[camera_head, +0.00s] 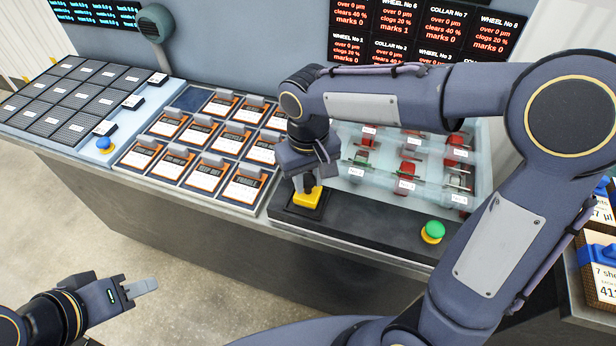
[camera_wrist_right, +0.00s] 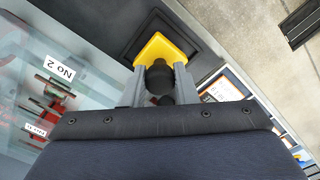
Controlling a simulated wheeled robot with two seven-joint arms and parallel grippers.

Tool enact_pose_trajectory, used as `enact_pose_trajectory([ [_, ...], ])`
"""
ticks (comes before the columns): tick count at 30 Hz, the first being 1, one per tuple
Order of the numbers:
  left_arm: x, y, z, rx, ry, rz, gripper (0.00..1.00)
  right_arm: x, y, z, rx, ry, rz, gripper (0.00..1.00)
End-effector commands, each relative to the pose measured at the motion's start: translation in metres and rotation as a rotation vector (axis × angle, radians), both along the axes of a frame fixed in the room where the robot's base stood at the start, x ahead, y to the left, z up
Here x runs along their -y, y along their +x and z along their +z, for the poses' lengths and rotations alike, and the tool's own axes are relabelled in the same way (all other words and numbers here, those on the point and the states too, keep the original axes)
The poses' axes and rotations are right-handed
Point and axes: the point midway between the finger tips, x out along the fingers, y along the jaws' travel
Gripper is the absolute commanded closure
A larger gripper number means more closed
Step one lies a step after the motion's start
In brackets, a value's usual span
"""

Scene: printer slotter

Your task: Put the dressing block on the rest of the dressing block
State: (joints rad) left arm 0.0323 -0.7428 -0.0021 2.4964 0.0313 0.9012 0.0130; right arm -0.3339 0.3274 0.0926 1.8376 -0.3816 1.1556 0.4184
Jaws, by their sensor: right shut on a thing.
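The dressing block (camera_head: 308,198) is a yellow block with a dark knob on top; it also shows in the right wrist view (camera_wrist_right: 165,48). My right gripper (camera_head: 306,184) comes down from above and is shut on the block's dark knob (camera_wrist_right: 158,76), one finger on each side. The block is over the square black rest (camera_head: 286,208) at the front of the bench, within its outline. I cannot tell whether the block touches the rest's floor. The rest's frame also shows in the right wrist view (camera_wrist_right: 135,42). My left gripper (camera_head: 135,289) is away from the bench at lower left, empty.
A green button (camera_head: 433,231) stands on the dark ledge right of the rest. A clear case (camera_head: 385,182) with red and green wheels lies behind it. Orange-edged cards (camera_head: 205,178) fill the rack to the left. A blue button (camera_head: 104,143) and grey pads (camera_head: 70,95) are farther left.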

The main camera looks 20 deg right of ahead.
Motion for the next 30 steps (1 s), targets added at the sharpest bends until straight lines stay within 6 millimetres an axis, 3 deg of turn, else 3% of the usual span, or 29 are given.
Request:
enact_pose_trajectory([
  [11, 0.0, 0.0, -0.003, 0.0, 0.0, 0.0, 0.64, 0.0, 0.0, -0.005, 0.0, 0.0, 0.0, 1.0],
  [12, 0.0, 0.0, -0.003, 0.0, 0.0, 0.0, 0.64, 0.0, 0.0, -0.004, 0.0, 0.0, 0.0, 0.71],
  [17, 0.0, 0.0, -0.002, 0.0, 0.0, 0.0, 0.64, 0.0, 0.0, -0.004, -0.001, 0.0, 0.0, 0.52],
  [25, 0.0, 0.0, -0.001, 0.0, 0.0, 0.0, 0.64, 0.0, 0.0, -0.003, 0.0, 0.0, 0.0, 0.52],
  [30, 0.0, 0.0, 0.001, 0.0, 0.0, 0.0, 0.64, 0.0, 0.001, 0.013, 0.004, 0.001, -0.001, 0.52],
])
